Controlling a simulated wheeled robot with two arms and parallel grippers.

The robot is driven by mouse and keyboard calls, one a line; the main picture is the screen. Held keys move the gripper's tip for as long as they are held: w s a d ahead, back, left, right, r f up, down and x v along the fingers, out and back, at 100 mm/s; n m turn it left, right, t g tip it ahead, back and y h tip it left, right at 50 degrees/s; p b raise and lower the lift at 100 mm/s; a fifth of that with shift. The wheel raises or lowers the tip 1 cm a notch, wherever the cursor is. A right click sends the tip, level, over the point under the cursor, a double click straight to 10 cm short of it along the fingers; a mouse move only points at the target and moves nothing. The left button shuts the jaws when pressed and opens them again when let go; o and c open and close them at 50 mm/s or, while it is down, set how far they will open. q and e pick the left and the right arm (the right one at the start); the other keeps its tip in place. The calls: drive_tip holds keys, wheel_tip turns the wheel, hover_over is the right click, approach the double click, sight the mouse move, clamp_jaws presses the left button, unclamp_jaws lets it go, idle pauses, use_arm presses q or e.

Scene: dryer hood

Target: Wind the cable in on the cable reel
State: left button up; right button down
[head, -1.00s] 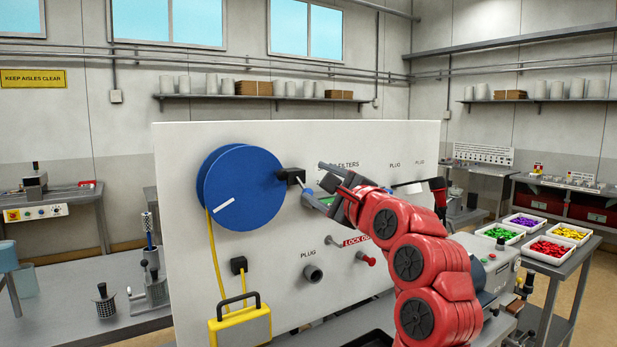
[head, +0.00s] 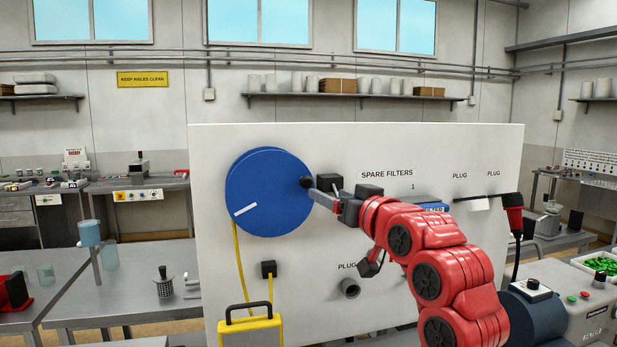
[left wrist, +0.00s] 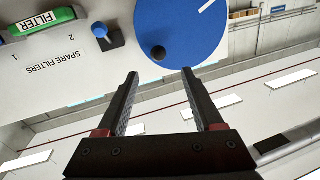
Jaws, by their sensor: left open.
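The cable reel (head: 270,200) is a blue disc with a white stripe at its lower left, on the upright white panel. A black crank knob (head: 306,182) sticks out near its right edge. A yellow cable (head: 238,265) hangs from its left side towards a yellow case (head: 250,330) with a black handle. My left gripper (head: 312,190) is at the knob in the head view. In the left wrist view, the open, empty fingers (left wrist: 160,76) point at the reel (left wrist: 190,30), with the knob (left wrist: 158,52) just beyond and between the tips. My right gripper is not seen.
A black block (head: 330,182) is on the panel just right of the knob, close to my gripper. The green filter (left wrist: 45,24) shows in the wrist view.

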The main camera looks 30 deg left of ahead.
sight(308, 183)
use_arm(q)
drive_tip(key=p+x, duration=0.4)
drive_tip(key=x, duration=0.7)
drive_tip(key=shift+r, duration=0.1)
drive_tip(key=shift+w+a+p, duration=0.35)
drive_tip(key=shift+w+a, duration=0.15)
clamp_jaws()
idle(0.5)
